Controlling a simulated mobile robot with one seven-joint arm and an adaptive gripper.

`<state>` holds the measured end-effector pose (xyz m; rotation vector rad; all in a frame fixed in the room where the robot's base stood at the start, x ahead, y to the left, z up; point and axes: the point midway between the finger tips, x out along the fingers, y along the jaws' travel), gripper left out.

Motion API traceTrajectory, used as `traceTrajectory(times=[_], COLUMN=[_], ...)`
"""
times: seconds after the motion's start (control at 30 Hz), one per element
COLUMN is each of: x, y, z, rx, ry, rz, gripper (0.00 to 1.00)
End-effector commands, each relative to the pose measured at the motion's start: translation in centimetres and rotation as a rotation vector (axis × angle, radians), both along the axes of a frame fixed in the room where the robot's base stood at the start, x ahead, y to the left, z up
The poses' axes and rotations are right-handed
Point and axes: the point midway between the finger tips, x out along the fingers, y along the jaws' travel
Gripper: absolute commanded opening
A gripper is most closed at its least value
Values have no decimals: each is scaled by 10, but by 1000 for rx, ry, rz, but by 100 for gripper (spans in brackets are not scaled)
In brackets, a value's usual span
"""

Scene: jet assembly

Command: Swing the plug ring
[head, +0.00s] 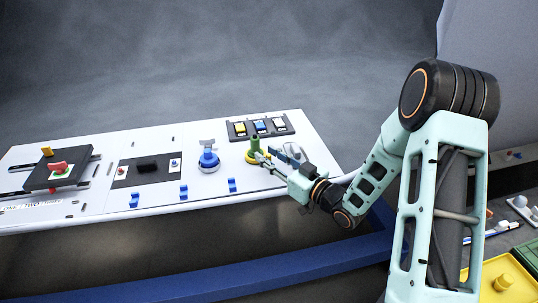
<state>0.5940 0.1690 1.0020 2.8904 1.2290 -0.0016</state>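A yellow ring with an upright green plug (255,146) stands on the right part of the white panel (110,150). The task does not say which is the plug ring. My gripper (266,160) reaches in from the right, with its fingertips at the right front side of the yellow ring. At this size I cannot tell whether the fingers touch or grip it. The gripper partly covers a grey-blue part (290,152) just behind it.
A dark tray with yellow, blue and white switches (260,127) lies behind the plugs. Small blue blocks (232,184) line the front edge. A black plate with a red knob (60,171) is at the far left. A yellow tray (510,278) is at lower right.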

Motion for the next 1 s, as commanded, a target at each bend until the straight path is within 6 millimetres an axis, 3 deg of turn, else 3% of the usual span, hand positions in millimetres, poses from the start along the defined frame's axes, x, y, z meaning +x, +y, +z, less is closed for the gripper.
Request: traceTrajectory(times=[0.27, 0.53, 1.0], x=[1, 1, -1], y=[1, 1, 4], z=[0, 0, -2], rx=[0, 0, 1], ry=[0, 0, -1], rz=[0, 0, -37], gripper=[28, 0, 0])
